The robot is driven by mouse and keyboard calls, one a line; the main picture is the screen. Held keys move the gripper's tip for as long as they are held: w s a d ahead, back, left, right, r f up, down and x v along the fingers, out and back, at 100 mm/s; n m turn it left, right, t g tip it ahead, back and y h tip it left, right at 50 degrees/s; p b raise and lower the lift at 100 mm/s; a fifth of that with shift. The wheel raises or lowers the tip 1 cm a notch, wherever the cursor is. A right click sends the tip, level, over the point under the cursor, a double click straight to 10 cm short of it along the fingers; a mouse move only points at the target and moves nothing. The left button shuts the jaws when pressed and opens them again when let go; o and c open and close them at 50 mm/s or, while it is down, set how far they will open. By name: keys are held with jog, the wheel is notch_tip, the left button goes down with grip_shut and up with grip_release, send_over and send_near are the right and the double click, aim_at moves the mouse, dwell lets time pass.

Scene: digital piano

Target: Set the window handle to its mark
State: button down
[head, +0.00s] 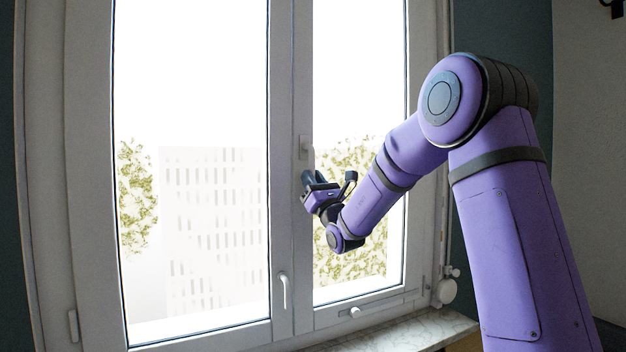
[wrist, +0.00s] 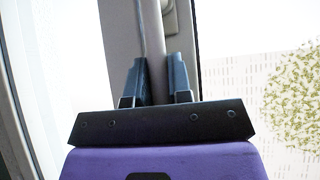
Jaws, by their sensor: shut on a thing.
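The window handle (head: 304,146) sits on the middle upright of the white window frame, its lever hanging down toward my gripper. My gripper (head: 311,182) is at the lower part of the lever in the head view, hiding much of it. In the wrist view my gripper (wrist: 156,82) has one dark finger on each side of the pale handle lever (wrist: 156,45) and is shut on it. The handle's base plate (wrist: 172,16) shows just beyond, at the top. I cannot make out a mark in either view.
A second, smaller handle (head: 284,290) is low on the frame, and a small latch (head: 355,312) is on the bottom rail. A marble sill (head: 420,330) runs below the right pane. A white radiator valve (head: 446,290) is at the right.

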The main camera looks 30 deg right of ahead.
jog(key=shift+a+m+h, duration=0.15)
jog(key=shift+m+h, duration=0.25)
jog(key=shift+h, duration=0.1)
jog(key=c, duration=1.1)
grip_release()
jog(key=shift+o, duration=0.2)
jog(key=v, duration=1)
jog(key=shift+s+f, duration=0.15)
jog(key=shift+f, duration=0.25)
